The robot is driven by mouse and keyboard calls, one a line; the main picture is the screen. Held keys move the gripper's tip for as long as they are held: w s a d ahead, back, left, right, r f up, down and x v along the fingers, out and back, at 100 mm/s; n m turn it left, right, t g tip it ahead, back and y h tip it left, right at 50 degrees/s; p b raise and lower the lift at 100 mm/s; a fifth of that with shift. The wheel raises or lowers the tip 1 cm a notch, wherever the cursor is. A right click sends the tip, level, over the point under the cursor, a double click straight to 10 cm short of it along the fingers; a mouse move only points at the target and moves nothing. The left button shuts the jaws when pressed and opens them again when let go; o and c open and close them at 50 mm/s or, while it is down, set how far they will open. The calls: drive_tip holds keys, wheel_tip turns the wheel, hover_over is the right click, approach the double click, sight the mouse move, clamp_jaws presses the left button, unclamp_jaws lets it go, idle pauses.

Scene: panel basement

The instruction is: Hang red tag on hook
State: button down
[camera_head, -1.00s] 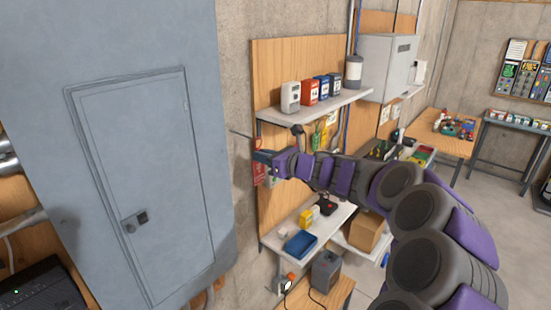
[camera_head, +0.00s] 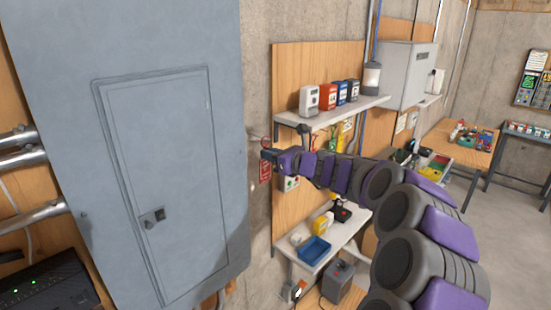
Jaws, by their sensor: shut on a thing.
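My gripper (camera_head: 268,155) is at the end of my purple and grey arm, in front of the wooden board's left edge. The red tag (camera_head: 265,172) hangs just below the gripper's fingers, which are shut on it. A thin wire-like piece shows just above the fingers, and I cannot tell whether it belongs to the tag. A green tag (camera_head: 333,136) and a yellow tag (camera_head: 348,130) hang under the upper shelf, behind my arm. I cannot make out the hooks clearly, and my arm hides part of the board.
A grey electrical panel (camera_head: 165,190) with a closed door fills the left. The upper shelf (camera_head: 345,112) holds several small boxes. The lower shelf (camera_head: 345,235) holds a blue tray (camera_head: 314,250) and small items. Bare concrete wall lies between panel and board.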

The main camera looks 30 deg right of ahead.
drive_tip(key=shift+w+d+f+p, duration=0.1)
drive_tip(key=shift+w+f+p, duration=0.2)
drive_tip(key=shift+w, duration=0.2)
drive_tip(key=shift+w+d+f+p, duration=0.15)
drive_tip(key=shift+w+f, duration=0.1)
drive_tip(key=shift+w, duration=0.25)
drive_tip(key=shift+d, duration=0.15)
drive_tip(key=c, duration=1.1)
unclamp_jaws()
drive_tip(key=shift+s, duration=0.1)
drive_tip(key=shift+c, duration=0.2)
drive_tip(key=v, duration=1.7)
drive_tip(key=shift+a+b, duration=0.35)
drive_tip(key=shift+b, duration=0.05)
